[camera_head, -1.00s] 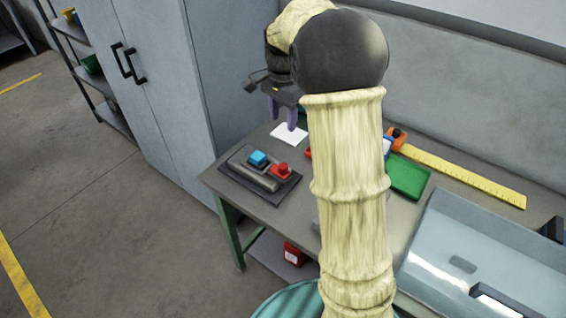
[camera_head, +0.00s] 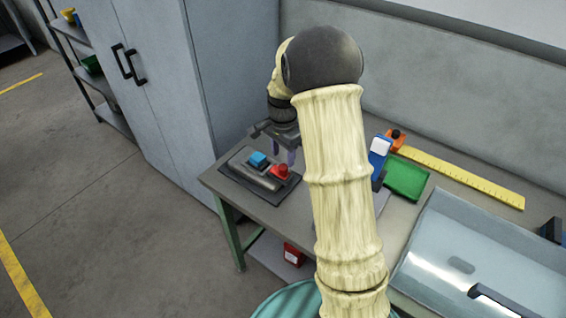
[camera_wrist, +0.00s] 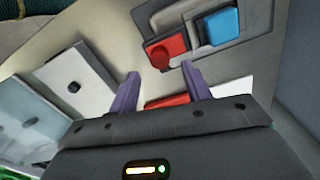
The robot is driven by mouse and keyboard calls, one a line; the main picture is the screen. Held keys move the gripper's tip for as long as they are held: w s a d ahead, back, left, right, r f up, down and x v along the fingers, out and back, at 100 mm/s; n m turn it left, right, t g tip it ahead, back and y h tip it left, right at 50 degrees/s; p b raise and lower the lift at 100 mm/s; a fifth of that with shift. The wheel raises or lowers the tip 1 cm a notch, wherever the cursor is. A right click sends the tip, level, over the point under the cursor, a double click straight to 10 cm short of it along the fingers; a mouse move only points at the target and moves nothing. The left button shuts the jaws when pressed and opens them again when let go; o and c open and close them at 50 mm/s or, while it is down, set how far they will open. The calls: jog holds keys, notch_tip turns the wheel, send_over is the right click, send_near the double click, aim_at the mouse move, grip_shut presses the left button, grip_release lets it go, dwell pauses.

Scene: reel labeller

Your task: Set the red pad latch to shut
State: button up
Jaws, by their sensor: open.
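The red pad latch (camera_head: 281,171) sits on a dark grey base plate (camera_head: 238,178) at the left end of the table, with a blue pad (camera_head: 257,159) beside it. In the wrist view the red pad (camera_wrist: 166,52) has a round red knob and lies just beyond my fingertips; the blue pad (camera_wrist: 222,26) is to its right. I cannot tell the latch's setting. My gripper (camera_head: 283,155) is above the plate's far edge, its purple fingers pointing down. In the wrist view my gripper (camera_wrist: 161,76) is open and empty, apart from the red pad.
A green tray (camera_head: 407,177), a yellow ruler (camera_head: 465,178) and a blue-and-white item (camera_head: 378,152) lie to the right on the table (camera_head: 218,178). A clear-lidded bin (camera_head: 470,250) stands at the front right. A grey cabinet (camera_head: 160,70) rises behind left.

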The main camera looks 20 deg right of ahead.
aim_at(283, 167)
jog(key=shift+f, duration=2.3)
